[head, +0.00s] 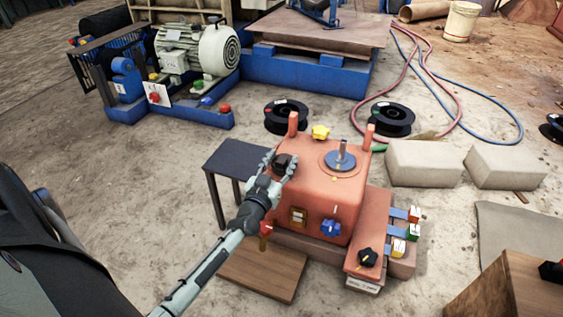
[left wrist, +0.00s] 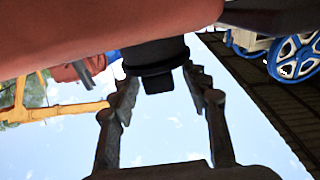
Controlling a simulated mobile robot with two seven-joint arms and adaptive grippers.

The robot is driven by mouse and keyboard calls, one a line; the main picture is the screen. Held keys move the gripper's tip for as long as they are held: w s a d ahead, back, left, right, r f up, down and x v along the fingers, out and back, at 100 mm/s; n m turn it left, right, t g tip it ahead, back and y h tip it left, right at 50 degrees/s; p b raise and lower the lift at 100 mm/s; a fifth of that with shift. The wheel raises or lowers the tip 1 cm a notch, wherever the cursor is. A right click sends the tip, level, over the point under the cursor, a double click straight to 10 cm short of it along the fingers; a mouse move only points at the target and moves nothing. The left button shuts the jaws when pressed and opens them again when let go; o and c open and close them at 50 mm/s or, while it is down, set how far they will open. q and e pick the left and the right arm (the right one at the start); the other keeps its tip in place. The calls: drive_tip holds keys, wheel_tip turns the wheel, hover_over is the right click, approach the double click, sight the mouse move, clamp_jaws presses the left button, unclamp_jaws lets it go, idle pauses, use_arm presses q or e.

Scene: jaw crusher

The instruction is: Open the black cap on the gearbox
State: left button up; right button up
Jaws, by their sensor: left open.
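The red gearbox (head: 342,207) stands on the floor in the middle of the head view. The black cap (head: 283,160) sits on its upper left, partly hidden by my left gripper (head: 275,166). In the left wrist view, the black cap (left wrist: 155,56) hangs from the red gearbox body (left wrist: 120,25), with a narrower tab pointing toward the gripper. My open left gripper (left wrist: 165,86) has one finger on each side of this tab, with gaps visible. My right gripper is in neither view.
A small dark table (head: 238,157) stands left of the gearbox, and a wooden board (head: 262,268) lies in front. A yellow knob (head: 320,131) is on top, beside a shaft disc (head: 340,160). Colored levers (head: 405,230) are at right. Black spools (head: 392,119) lie behind.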

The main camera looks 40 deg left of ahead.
use_arm(q)
drive_tip(key=shift+c, duration=0.3)
clamp_jaws()
